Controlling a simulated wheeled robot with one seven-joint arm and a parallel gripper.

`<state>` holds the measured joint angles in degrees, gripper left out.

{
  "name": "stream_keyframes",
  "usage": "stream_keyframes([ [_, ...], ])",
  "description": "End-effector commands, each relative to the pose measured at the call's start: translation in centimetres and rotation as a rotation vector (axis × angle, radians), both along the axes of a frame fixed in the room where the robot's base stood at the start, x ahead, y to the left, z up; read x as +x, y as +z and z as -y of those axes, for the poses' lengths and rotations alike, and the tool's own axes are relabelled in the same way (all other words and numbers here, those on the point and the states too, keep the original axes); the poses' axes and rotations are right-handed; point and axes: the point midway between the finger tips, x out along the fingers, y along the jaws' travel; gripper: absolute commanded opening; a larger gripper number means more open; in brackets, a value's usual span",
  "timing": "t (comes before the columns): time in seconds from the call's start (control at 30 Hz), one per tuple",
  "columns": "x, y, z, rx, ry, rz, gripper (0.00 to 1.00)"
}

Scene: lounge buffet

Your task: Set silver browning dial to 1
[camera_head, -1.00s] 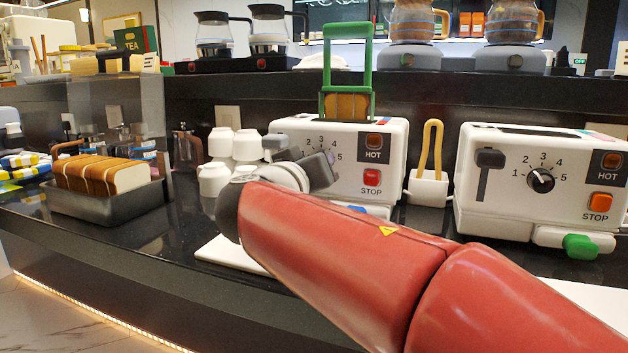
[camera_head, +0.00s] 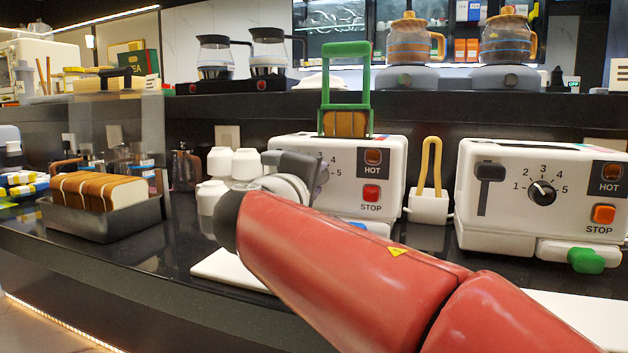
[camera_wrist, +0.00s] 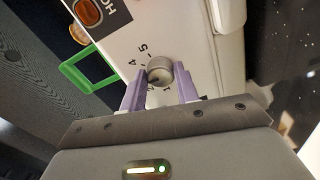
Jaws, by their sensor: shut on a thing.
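The silver browning dial (camera_wrist: 159,69) is on the front of the left white toaster (camera_head: 390,180). In the wrist view the purple fingers of my gripper (camera_wrist: 157,80) sit on either side of the dial and are shut on it. The printed 4, 5 and 1 show around the dial; the 2 and 3 are hard to make out there. I cannot clearly tell which number its mark points to. In the head view my gripper (camera_head: 317,172) and wrist cover most of the dial. A green rack (camera_head: 346,85) with bread stands in this toaster's top.
A second white toaster (camera_head: 470,212) with a black dial (camera_head: 541,192) stands to the right. Yellow tongs (camera_head: 431,165) in a white holder stand between the toasters. White cups (camera_head: 246,163) are stacked left of my wrist. A bread loaf (camera_head: 97,190) lies in a grey pan further left.

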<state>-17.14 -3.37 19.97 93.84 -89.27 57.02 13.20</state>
Motion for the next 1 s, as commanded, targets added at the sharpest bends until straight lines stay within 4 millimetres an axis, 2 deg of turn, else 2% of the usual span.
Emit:
stream_keyframes([
  [1.0, 0.03, 0.44, -0.09, -0.908, 0.002, -0.332, 0.08],
])
